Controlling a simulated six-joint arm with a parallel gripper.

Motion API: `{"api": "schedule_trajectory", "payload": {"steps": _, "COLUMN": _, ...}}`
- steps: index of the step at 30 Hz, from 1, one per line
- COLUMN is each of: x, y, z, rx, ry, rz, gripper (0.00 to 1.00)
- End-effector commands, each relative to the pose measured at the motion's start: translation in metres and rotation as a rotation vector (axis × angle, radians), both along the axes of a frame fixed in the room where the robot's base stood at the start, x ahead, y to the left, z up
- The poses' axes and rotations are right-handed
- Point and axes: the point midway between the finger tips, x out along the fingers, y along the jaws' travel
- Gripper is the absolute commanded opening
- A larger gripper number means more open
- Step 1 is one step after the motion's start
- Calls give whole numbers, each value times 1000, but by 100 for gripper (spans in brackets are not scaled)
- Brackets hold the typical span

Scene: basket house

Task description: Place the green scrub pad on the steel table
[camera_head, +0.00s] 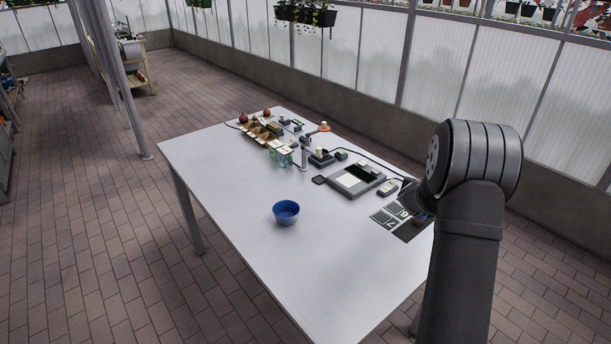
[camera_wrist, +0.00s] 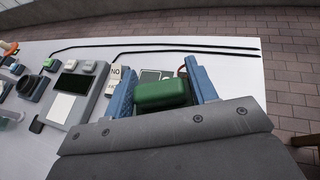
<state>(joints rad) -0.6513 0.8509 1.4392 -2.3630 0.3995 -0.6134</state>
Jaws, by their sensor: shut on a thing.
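The green scrub pad (camera_wrist: 162,95) is a rounded green block in the wrist view. My gripper (camera_wrist: 160,77) is shut on it, with one blue finger at each side. The pad's underside is hidden, and I cannot tell its height over the table. The steel table (camera_head: 225,175) is a long pale top in the head view; it also shows in the wrist view (camera_wrist: 243,80). In the head view my arm hides most of the gripper and the pad, at the table's right side.
A blue bowl (camera_head: 286,218) stands mid-table. A brown tray with several items (camera_head: 262,131) is farther back. The table's left and front are clear.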

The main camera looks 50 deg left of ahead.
Motion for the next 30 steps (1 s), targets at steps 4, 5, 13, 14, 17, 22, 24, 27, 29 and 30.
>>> {"api": "schedule_trajectory", "payload": {"steps": 4, "x": -22, "y": 84, "z": -4, "rx": 2, "ry": -3, "rz": 125, "gripper": 27}}
{"api": "schedule_trajectory", "payload": {"steps": 5, "x": -28, "y": 99, "z": -5, "rx": 2, "ry": -2, "rz": 149, "gripper": 27}}
{"api": "schedule_trajectory", "payload": {"steps": 13, "x": -85, "y": 220, "z": -9, "rx": 6, "ry": -10, "rz": 342, "gripper": 27}}
{"api": "schedule_trajectory", "payload": {"steps": 14, "x": -90, "y": 229, "z": -10, "rx": 6, "ry": -10, "rz": 357, "gripper": 27}}
{"api": "schedule_trajectory", "payload": {"steps": 17, "x": -106, "y": 253, "z": -11, "rx": 7, "ry": -12, "rz": 399, "gripper": 27}}
{"api": "schedule_trajectory", "payload": {"steps": 22, "x": -121, "y": 275, "z": -13, "rx": 9, "ry": -14, "rz": 434, "gripper": 27}}
{"api": "schedule_trajectory", "payload": {"steps": 24, "x": -126, "y": 284, "z": -18, "rx": 8, "ry": -13, "rz": 439, "gripper": 27}}
{"api": "schedule_trajectory", "payload": {"steps": 27, "x": -136, "y": 301, "z": -31, "rx": 8, "ry": -11, "rz": 441, "gripper": 27}}
{"api": "schedule_trajectory", "payload": {"steps": 29, "x": -143, "y": 314, "z": -39, "rx": 8, "ry": -12, "rz": 441, "gripper": 27}}
{"api": "schedule_trajectory", "payload": {"steps": 30, "x": -147, "y": 322, "z": -45, "rx": 8, "ry": -13, "rz": 440, "gripper": 27}}
